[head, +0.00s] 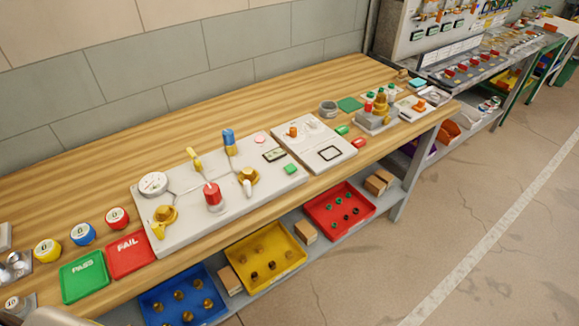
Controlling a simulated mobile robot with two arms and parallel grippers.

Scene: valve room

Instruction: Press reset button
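A grey test board (225,215) lies on the wooden workbench, with a round gauge (153,184), valves and a red cylinder (213,196) on it. Toward its right end are a small pale pink round button (260,139), a small display (274,155) and a green square piece (291,169). A second grey panel (326,136) beside it carries an orange knob (293,132) and a black-outlined square (330,153). No reset label is legible, so I cannot tell which part is the reset button. Neither gripper is in view.
A green PASS plate (84,276) and a red FAIL plate (130,254) lie left of the board. Blue (183,297), yellow (266,257) and red (340,210) bins sit on the shelf below. The floor (430,225) at right is clear.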

